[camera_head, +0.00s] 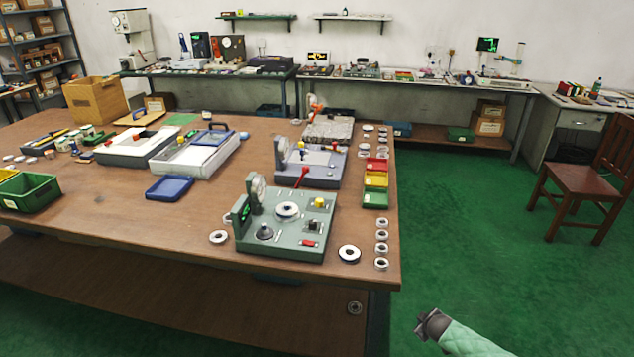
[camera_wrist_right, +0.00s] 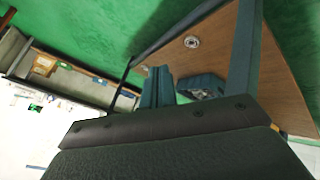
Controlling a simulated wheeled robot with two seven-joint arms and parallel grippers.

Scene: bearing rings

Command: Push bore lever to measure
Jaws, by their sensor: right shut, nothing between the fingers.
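A grey-green gauge fixture (camera_head: 288,243) stands near the table's right front corner. It carries a round dial (camera_head: 257,188) at its back left, a pale ring (camera_head: 287,210) in its middle, a black cone-shaped post (camera_head: 265,232), a yellow knob (camera_head: 320,202) and a red block (camera_head: 308,243). A red-tipped lever (camera_head: 302,177) slants up at its back edge; I cannot tell whether it is the bore lever. My right gripper (camera_head: 432,325) is shut and empty, out past the table's right edge and well apart from the fixture. My left gripper is not in view.
Red, yellow and green bins (camera_head: 376,181) and a second grey-purple fixture (camera_head: 311,165) stand behind. The right wrist view shows a wooden surface with a ring (camera_wrist_right: 192,42).

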